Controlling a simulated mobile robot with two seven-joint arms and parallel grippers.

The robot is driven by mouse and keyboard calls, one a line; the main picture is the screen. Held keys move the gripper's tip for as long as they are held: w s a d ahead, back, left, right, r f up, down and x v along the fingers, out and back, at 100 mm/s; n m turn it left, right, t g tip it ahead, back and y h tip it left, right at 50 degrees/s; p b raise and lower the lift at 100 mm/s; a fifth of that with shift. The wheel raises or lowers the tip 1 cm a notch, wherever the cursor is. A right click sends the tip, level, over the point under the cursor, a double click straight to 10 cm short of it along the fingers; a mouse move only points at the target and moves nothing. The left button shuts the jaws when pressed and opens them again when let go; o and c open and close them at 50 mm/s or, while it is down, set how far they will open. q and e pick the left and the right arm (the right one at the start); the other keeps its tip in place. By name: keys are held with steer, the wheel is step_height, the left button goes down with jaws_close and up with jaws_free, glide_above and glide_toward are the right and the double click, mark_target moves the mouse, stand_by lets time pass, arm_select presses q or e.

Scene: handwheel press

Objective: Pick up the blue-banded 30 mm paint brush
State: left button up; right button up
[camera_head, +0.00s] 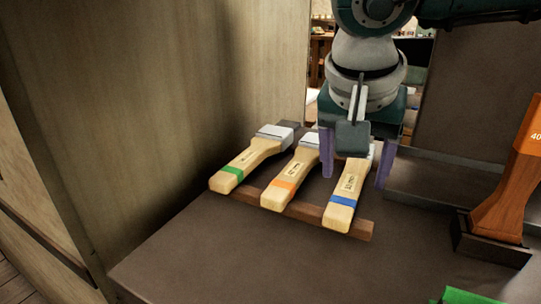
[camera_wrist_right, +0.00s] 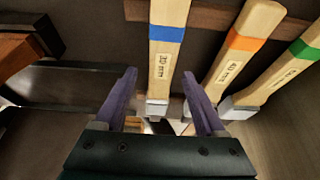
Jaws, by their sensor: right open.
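The blue-banded brush (camera_head: 347,192) lies on the right of three wooden brushes, its handle resting across a brown rail. In the right wrist view this brush (camera_wrist_right: 164,55) shows a blue band and a "30 mm" label. My right gripper (camera_head: 354,181) is open, with its purple fingers on either side of this brush's far part. In the right wrist view the open fingers (camera_wrist_right: 159,76) flank the brush, with gaps visible on both sides. The gripper partly hides the ferrule and bristles. My left gripper is not in view.
The orange-banded brush (camera_head: 289,180) lies close on the left, and the green-banded brush (camera_head: 242,165) beyond it. The brown rail (camera_head: 361,229) supports the handles. An orange-brown block (camera_head: 505,190) stands at the right. A wooden wall rises at the left.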

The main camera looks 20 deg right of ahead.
steer(key=shift+w+d+f, duration=0.1)
steer(key=shift+f, duration=0.25)
steer(key=shift+f, duration=0.25)
stand_by(0.5)
jaws_close()
stand_by(0.4)
